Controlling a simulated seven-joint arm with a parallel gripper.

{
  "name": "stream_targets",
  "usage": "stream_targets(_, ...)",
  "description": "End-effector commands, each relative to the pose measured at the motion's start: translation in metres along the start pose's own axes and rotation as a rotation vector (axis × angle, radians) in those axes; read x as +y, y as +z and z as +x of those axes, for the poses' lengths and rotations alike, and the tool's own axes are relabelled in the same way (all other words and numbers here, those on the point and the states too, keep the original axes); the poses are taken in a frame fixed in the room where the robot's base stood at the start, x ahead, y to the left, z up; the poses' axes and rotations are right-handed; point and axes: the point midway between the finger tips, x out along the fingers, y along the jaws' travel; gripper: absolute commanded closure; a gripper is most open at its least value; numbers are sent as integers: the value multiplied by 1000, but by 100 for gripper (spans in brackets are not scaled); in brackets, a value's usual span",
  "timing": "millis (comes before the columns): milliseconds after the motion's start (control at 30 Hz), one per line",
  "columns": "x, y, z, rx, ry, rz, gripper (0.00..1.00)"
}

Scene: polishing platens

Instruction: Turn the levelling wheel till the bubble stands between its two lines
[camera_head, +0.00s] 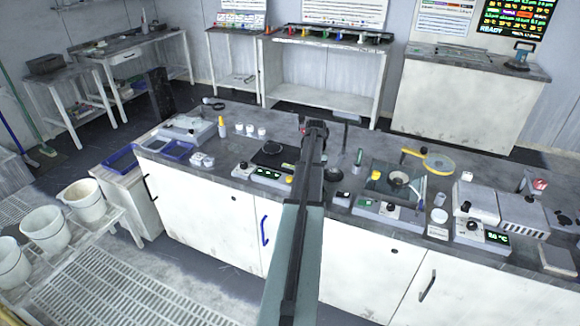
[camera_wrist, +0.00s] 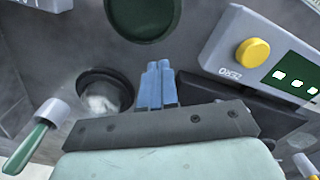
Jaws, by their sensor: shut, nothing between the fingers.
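My gripper (camera_wrist: 158,68) shows in the wrist view with its blue fingers together and nothing between them. In the head view my arm reaches over the middle of the bench, and its dark end hides the fingers. The fingers appear between a dark round recess (camera_wrist: 103,93) with something whitish in it and a grey box with a yellow knob (camera_wrist: 252,52). I cannot tell how high they are or whether they touch anything. I cannot pick out the levelling wheel, the bubble or its two lines for sure in either view.
The bench holds a yellow-rimmed disc (camera_head: 438,163), a dark green plate (camera_head: 378,185) with a round bowl, and a grey unit with a lit display (camera_head: 496,238) at right. A green tube (camera_wrist: 30,145) is near the wrist view's left edge.

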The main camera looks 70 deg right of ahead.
Motion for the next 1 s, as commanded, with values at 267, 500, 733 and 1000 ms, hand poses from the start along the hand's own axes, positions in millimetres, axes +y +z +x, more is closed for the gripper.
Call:
stream_targets(267, 3, -2, -1, 6, 1, 0, 100)
stream_targets(500, 7, -3, -1, 7, 1, 0, 100)
stream_targets(733, 9, -3, -1, 8, 2, -1, 100)
stream_targets(1000, 10, 4, -1, 6, 2, 0, 100)
